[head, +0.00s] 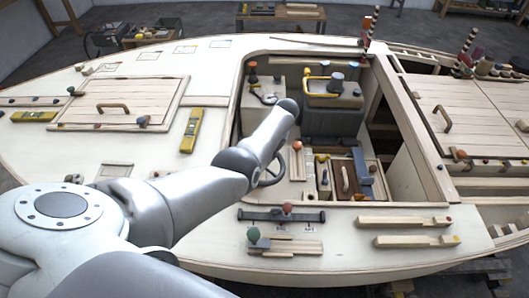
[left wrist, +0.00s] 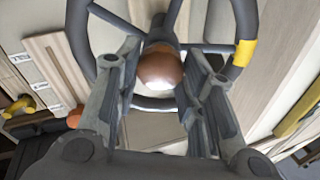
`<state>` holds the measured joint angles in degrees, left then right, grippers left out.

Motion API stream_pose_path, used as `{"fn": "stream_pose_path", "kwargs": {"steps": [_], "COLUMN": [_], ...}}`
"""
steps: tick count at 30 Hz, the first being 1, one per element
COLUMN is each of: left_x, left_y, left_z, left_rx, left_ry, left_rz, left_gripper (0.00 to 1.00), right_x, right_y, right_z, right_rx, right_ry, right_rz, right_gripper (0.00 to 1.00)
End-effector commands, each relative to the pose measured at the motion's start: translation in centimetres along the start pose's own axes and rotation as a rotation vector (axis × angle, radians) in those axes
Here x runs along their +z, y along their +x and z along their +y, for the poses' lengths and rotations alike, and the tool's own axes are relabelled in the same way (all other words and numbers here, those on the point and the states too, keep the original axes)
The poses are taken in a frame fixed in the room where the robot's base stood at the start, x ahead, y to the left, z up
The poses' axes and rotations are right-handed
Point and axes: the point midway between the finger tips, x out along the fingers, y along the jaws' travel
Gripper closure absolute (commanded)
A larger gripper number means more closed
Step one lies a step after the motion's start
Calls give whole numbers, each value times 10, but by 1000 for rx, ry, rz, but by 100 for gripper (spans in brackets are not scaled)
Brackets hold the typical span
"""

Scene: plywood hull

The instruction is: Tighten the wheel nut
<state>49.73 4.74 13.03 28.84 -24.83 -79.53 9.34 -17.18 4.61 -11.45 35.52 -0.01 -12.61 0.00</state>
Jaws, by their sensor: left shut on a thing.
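The steering wheel (head: 273,170) is a dark ring in the cockpit, partly hidden behind my left arm in the head view. In the left wrist view its grey rim and spokes (left wrist: 218,48) fill the top, with a yellow band on the right side. The wheel nut (left wrist: 161,70) is a round orange-brown knob at the wheel's middle. My left gripper (left wrist: 162,58) has a finger on each side of the nut and is shut on it. The head view hides this gripper behind my arm. My right gripper is in neither view.
The cockpit holds a grey box with a yellow handle (head: 325,84) and a brown hatch piece (head: 345,176). A dark bar with knobs (head: 282,215) and wooden strips (head: 404,222) lie on the near deck. A yellow level (head: 192,130) lies left of the cockpit.

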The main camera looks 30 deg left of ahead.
Motion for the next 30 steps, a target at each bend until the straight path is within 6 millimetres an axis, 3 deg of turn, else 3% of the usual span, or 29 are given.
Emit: {"fn": "stream_pose_path", "kwargs": {"steps": [8, 9, 14, 25, 30], "left_x": [-3, -3, -2, -1, -2], "left_y": [-3, -3, -2, -3, -15], "left_z": [-1, -1, -1, 0, 0], "left_rx": [0, 0, 0, 0, 0], "left_ry": [-1, -1, -1, -1, -1], "left_rz": [8, 8, 5, 3, 6], "left_gripper": [88, 61, 42, 42, 42], "right_x": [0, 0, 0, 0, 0], "right_y": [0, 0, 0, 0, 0], "right_z": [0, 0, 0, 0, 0], "right_rx": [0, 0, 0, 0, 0], "right_ry": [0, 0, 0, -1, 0], "right_rz": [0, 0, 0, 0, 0], "right_gripper": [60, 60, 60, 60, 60]}}
